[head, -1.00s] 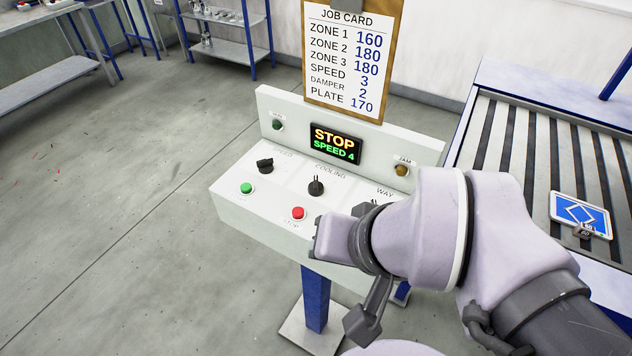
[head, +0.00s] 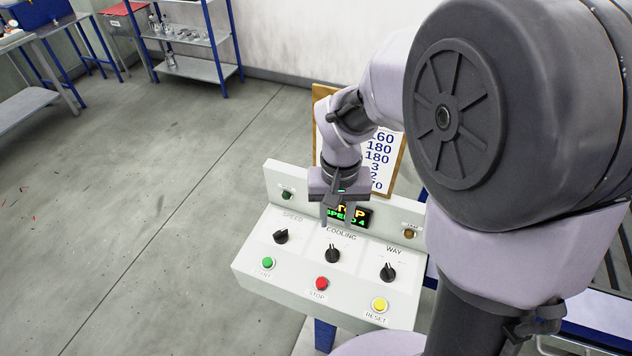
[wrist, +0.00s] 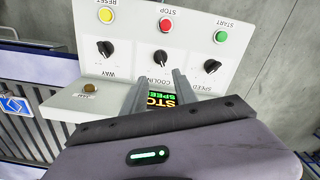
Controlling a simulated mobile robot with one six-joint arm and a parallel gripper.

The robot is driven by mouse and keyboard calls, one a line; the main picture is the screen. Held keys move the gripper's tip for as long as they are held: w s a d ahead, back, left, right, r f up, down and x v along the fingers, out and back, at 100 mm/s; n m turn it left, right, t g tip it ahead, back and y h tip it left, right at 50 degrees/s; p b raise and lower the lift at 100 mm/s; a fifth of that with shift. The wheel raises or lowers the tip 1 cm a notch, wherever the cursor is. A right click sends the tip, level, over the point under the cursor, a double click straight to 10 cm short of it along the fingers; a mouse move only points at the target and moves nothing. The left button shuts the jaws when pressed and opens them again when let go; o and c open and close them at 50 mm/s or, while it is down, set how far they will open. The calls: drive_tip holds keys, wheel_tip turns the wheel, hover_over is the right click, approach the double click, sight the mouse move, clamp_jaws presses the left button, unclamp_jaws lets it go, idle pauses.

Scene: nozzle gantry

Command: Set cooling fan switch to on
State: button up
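The cooling switch is a black rotary knob (head: 333,254) in the middle of the white control panel (head: 262,250), under the word COOLING. It also shows in the wrist view (wrist: 161,57), where its pale pointer line seems to face the COOLING label. Any on/off marks are too small to read. My gripper (head: 335,214) hangs over the panel in front of the display, above and behind the cooling knob, apart from it. In the wrist view the fingers (wrist: 159,80) are spread and empty, with the knob beyond the gap between their tips.
The speed knob (head: 281,237) and way knob (head: 388,272) flank the cooling knob. Green start (head: 267,263), red stop (head: 321,283) and yellow reset (head: 379,305) buttons sit in front. The display (head: 360,216) and job card (head: 385,160) are partly hidden. A slatted conveyor stands right.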

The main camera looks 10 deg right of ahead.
sight(333, 250)
wheel_tip(333, 250, down, 13)
drive_tip(key=b, duration=0.2)
drive_tip(key=shift+w+b, duration=0.1)
drive_tip(key=shift+b, duration=0.3)
